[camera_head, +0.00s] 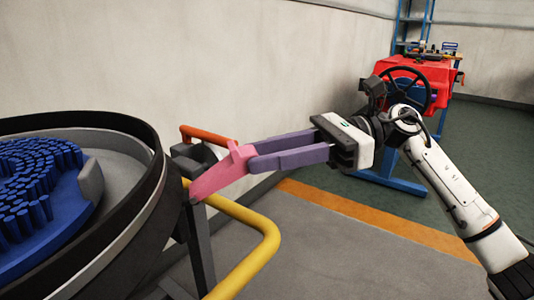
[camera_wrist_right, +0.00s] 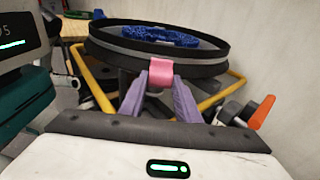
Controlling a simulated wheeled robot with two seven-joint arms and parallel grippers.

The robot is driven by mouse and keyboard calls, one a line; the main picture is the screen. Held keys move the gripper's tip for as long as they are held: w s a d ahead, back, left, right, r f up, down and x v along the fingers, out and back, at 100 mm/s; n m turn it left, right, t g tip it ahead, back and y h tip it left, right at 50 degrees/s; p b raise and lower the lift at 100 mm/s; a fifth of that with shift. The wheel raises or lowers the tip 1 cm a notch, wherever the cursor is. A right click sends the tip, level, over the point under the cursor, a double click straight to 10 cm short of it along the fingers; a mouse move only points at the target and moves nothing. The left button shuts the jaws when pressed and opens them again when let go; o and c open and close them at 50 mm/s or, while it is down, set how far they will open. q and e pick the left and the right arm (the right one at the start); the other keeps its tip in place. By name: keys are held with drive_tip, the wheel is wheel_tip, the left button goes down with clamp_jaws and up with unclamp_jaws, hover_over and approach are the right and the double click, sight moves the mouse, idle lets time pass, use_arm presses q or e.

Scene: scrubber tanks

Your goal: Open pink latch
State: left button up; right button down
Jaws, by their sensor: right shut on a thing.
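The pink latch (camera_head: 222,173) sits beside the rim of the black round tank at the centre of the head view. It slants up to the right from the dark bracket. My right gripper (camera_head: 255,155), with long purple fingers, comes from the right and is shut on the latch's upper end. In the right wrist view the pink latch (camera_wrist_right: 161,68) lies between the tips of the purple fingers (camera_wrist_right: 161,80), against the tank side. Part of the latch is hidden by the fingers. My left gripper is not in view.
The black tank (camera_head: 150,145) holds a blue bristled brush (camera_head: 38,180). A yellow rail (camera_head: 270,240) curves below the latch, and an orange-red handle (camera_head: 205,136) is just behind it. A red-topped bench (camera_head: 430,75) with a black wheel stands at the back.

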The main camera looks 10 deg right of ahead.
drive_tip(key=shift+f, duration=0.5)
drive_tip(key=c, duration=1.4)
unclamp_jaws()
drive_tip(key=shift+o, duration=0.3)
drive_tip(key=shift+r, duration=0.15)
drive_tip(key=shift+r, duration=0.1)
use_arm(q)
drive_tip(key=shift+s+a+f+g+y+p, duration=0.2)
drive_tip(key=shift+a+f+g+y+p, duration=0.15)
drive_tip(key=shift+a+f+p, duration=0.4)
use_arm(e)
drive_tip(key=d+r, duration=0.1)
drive_tip(key=d, duration=0.9)
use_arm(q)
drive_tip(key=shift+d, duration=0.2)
